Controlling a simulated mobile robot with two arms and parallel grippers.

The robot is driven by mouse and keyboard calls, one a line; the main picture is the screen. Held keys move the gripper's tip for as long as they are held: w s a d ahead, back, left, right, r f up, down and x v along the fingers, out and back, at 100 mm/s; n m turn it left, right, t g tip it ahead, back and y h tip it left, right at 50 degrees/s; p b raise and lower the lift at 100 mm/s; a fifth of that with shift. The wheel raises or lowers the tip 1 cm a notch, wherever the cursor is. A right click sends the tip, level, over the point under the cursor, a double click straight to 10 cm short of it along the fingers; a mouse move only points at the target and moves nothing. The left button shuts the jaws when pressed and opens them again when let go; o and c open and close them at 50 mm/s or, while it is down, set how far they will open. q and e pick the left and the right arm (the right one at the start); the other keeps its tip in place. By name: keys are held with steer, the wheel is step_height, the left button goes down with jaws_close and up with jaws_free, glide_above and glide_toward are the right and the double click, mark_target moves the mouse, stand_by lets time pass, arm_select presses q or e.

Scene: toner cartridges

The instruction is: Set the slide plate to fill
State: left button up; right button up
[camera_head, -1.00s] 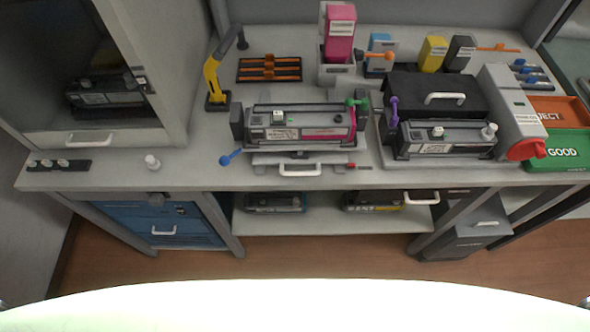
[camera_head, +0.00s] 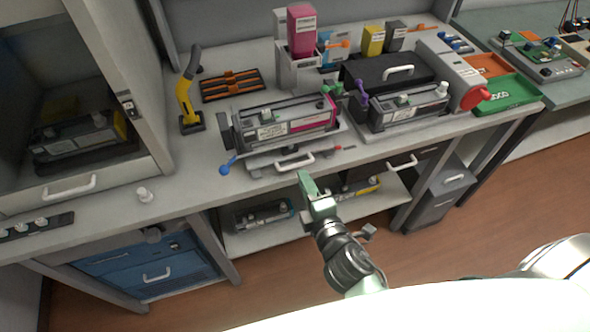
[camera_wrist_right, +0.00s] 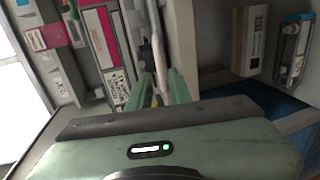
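The slide plate (camera_head: 262,168) is a grey plate with a white handle (camera_head: 294,161), low at the front of the left cradle on the bench. A toner cartridge with a magenta stripe (camera_head: 285,122) sits in the cradle above it. It also shows in the right wrist view (camera_wrist_right: 104,40). My left gripper is not in view.
A blue-knobbed lever (camera_head: 225,169) sticks out left of the plate. A second cradle with a cartridge (camera_head: 408,108) stands to the right. A lower shelf (camera_head: 310,212) holds cartridges under the bench.

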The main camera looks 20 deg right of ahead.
mark_target(288, 146)
steer(key=shift+p+x, duration=0.35)
steer(key=shift+x, duration=2.35)
steer(key=shift+a, duration=0.1)
jaws_close()
steer(key=shift+f, duration=0.1)
